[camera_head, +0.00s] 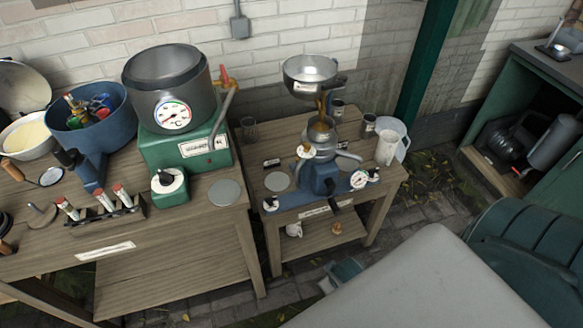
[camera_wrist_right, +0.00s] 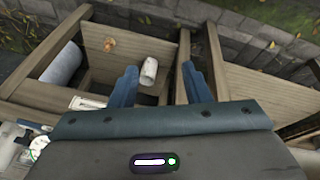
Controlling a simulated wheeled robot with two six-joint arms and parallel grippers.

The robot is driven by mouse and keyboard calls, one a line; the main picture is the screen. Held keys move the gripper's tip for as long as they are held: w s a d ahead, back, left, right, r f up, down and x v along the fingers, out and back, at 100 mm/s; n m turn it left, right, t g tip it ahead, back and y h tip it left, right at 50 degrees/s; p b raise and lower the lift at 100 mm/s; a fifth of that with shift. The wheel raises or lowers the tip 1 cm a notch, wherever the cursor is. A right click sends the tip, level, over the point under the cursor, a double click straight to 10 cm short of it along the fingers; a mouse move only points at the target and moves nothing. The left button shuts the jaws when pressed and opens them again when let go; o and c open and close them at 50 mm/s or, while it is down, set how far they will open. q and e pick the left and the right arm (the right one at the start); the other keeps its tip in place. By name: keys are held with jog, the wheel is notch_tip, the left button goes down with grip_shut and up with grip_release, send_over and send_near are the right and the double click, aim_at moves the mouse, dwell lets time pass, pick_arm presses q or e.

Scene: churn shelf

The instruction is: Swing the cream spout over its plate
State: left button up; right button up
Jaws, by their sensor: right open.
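The metal separator (camera_head: 322,145) stands on the small wooden table, with a funnel bowl on top and a blue base. A short spout arm (camera_head: 348,155) sticks out at its right side, and another fitting shows at its left. I cannot tell which is the cream spout. A flat grey round plate (camera_head: 277,181) lies on the table left of the base. My right gripper (camera_wrist_right: 159,88) is open and empty in the wrist view, its two blue fingers well apart above the lower shelf area. My left gripper is not in view.
A green heater (camera_head: 185,150) with a grey pot stands on the left bench, beside a blue tub (camera_head: 110,130). A white mug (camera_wrist_right: 149,72) lies on the lower shelf.

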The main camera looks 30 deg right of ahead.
aim_at(313, 153)
jog(key=w+d+r+n+t+h+b, duration=0.1)
jog(key=w+d+r+n+t, duration=0.3)
jog(key=r, duration=0.5)
jog(key=w+d+r+n+t+h, duration=0.25)
jog(key=w+r+t, duration=0.25)
jog(key=w+r, duration=0.3)
jog(key=w+d+r+n+t+b, duration=0.1)
jog(key=w+d+r+n+t, duration=0.3)
jog(key=r, duration=0.6)
jog(key=w+a+f+n+g+y, duration=0.1)
jog(key=w+a+f+n+y, duration=0.1)
jog(key=w+f+n+y, duration=0.2)
jog(key=w+a+f+n+g+y, duration=0.1)
jog(key=w+a+f+n+y, duration=0.2)
jog(key=w+n+y, duration=0.3)
jog(key=w+f+n, duration=0.1)
jog(key=w+n, duration=0.3)
jog(key=n, duration=0.4)
jog(key=shift+a+f, duration=0.35)
jog(key=shift+f, duration=0.05)
jog(key=shift+s, duration=0.1)
jog(key=shift+c, duration=0.2)
grip_shut()
